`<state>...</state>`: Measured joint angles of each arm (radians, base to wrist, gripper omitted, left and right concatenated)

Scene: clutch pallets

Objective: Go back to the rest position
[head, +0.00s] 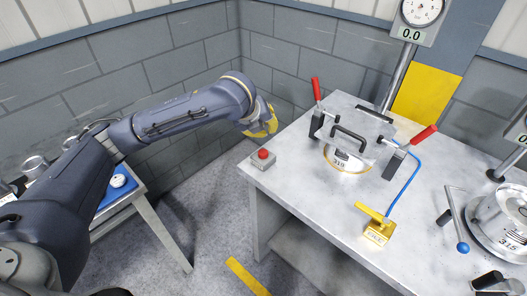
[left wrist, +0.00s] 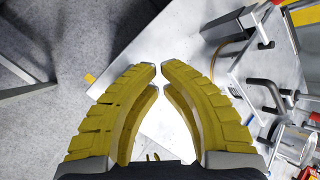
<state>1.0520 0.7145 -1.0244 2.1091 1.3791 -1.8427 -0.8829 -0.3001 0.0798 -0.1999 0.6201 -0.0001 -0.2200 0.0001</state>
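My left arm reaches across the head view from the left edge. In the left wrist view the two curved fingers (left wrist: 159,68) lean toward each other at the tips. A narrow gap shows between the tips and nothing is held between the fingers. The pale bench top (left wrist: 140,118) lies beyond them. My right gripper is not in view.
A red button box (head: 263,158) stands at the bench's left corner. A yellow lever block (head: 377,232) and another round part (head: 505,225) stand right. Clear floor (head: 200,230) lies left of the bench.

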